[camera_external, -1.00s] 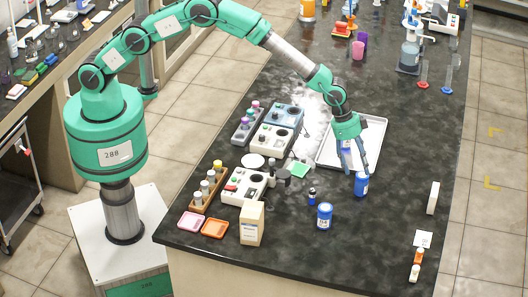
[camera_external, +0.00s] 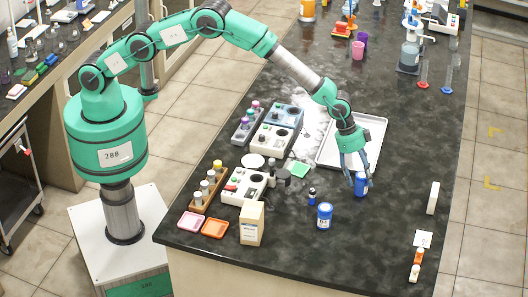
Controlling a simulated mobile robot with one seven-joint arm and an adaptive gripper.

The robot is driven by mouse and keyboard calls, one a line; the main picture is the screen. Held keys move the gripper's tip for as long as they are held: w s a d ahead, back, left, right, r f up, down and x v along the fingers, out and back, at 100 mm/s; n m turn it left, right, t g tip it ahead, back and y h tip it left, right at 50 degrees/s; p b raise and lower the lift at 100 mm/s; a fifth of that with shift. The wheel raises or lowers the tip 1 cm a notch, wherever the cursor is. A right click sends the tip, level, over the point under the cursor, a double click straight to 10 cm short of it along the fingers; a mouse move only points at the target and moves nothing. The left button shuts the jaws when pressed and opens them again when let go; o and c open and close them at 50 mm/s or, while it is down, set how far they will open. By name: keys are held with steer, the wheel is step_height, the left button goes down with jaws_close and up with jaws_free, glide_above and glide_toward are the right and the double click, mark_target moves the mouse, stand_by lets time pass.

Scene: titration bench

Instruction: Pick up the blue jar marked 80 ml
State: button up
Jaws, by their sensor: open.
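Several blue containers stand on the black bench, and their markings are too small to read, so I cannot tell which is the 80 ml one. One blue jar (camera_external: 361,189) stands just in front of the tray, partly hidden by my gripper. A wider blue jar with a white label (camera_external: 325,217) stands nearer the front edge. A small dark blue bottle (camera_external: 312,197) stands to its upper left. My gripper (camera_external: 359,179) is open and points down, its fingers at the top of the jar by the tray. I cannot tell whether they touch it.
A pale tray (camera_external: 376,129) lies behind my gripper. Instruments (camera_external: 243,185), a vial rack (camera_external: 207,187) and a cardboard box (camera_external: 252,223) stand to the left. A white block (camera_external: 433,198) and small orange-and-white bottles (camera_external: 416,264) are at the right. The front middle is clear.

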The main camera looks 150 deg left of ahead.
steer(key=shift+f, duration=0.1)
stand_by(0.5)
steer(key=c, duration=1.2)
steer(key=shift+o, duration=0.2)
steer(key=shift+r, duration=0.8)
step_height(320, 180, up, 2)
steer(key=shift+w+r, duration=0.1)
steer(key=shift+r, duration=0.05)
steer(key=s+d+r, duration=0.1)
steer(key=s+d, duration=1)
steer(key=shift+s+d+p, duration=0.15)
steer(key=shift+d+p, duration=0.05)
steer(key=shift+p, duration=0.1)
